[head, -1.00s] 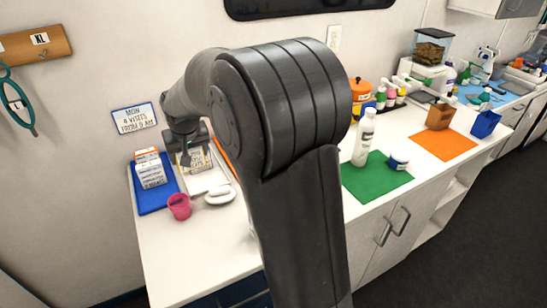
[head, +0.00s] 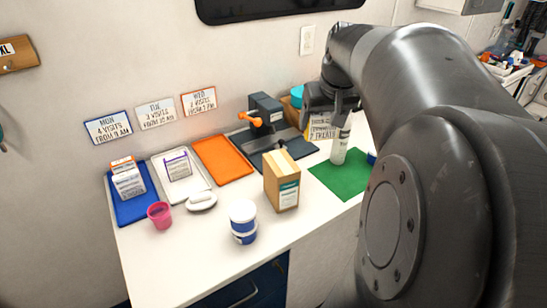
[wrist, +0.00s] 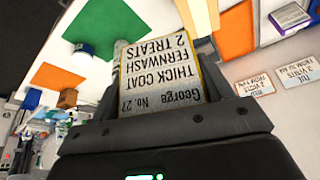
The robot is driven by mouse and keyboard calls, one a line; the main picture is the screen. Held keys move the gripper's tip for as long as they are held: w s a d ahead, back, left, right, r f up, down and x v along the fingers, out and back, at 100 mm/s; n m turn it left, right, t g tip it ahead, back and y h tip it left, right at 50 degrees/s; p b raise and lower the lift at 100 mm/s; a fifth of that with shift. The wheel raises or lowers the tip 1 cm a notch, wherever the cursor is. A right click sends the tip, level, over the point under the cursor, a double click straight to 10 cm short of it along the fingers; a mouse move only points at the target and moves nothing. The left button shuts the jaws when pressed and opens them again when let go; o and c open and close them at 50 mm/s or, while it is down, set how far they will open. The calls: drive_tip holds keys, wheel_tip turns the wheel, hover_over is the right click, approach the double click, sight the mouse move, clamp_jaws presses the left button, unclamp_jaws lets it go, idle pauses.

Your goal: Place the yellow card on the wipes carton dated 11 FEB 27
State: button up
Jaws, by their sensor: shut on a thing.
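My gripper (head: 334,100) is shut on the yellow-edged card (head: 320,126) and holds it up at the back of the counter, by the white bottle. In the wrist view the card (wrist: 165,66) sits between the fingers of my gripper (wrist: 168,100), its text upside down: George No. 27, thick coat, Fernwash, 2 treats. A white carton stands in the white tray (head: 208,183), and this carton (head: 178,166) has a purple-edged front. White and orange cartons (head: 127,182) stand on the blue tray (head: 133,212). A tan carton (head: 281,182) stands mid-counter. I cannot read any carton's date.
An orange tray (head: 222,160) is empty. A pink cup (head: 160,214), a white brush-like item (head: 201,202) and stacked white-blue tubs (head: 243,222) stand near the front. A dark machine (head: 266,120) with an orange part stands behind. A white bottle (head: 340,145) stands at the green mat (head: 335,180).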

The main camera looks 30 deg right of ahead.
drive_tip(key=shift+s+d+r, duration=0.1)
drive_tip(key=shift+s+d, duration=0.15)
drive_tip(key=shift+s, duration=0.25)
drive_tip(key=w+a+f, duration=0.2)
drive_tip(key=w, duration=0.1)
drive_tip(key=w+a+f, duration=0.2)
drive_tip(key=w, duration=0.1)
drive_tip(key=w+a+f, duration=0.2)
drive_tip(key=w, duration=0.1)
drive_tip(key=shift+w+f, duration=0.1)
drive_tip(key=shift+f, duration=0.3)
drive_tip(key=shift+w+f, duration=0.1)
drive_tip(key=shift+f, duration=1.95)
drive_tip(key=shift+f, duration=0.15)
drive_tip(key=o, duration=1)
drive_tip(key=shift+c, duration=0.2)
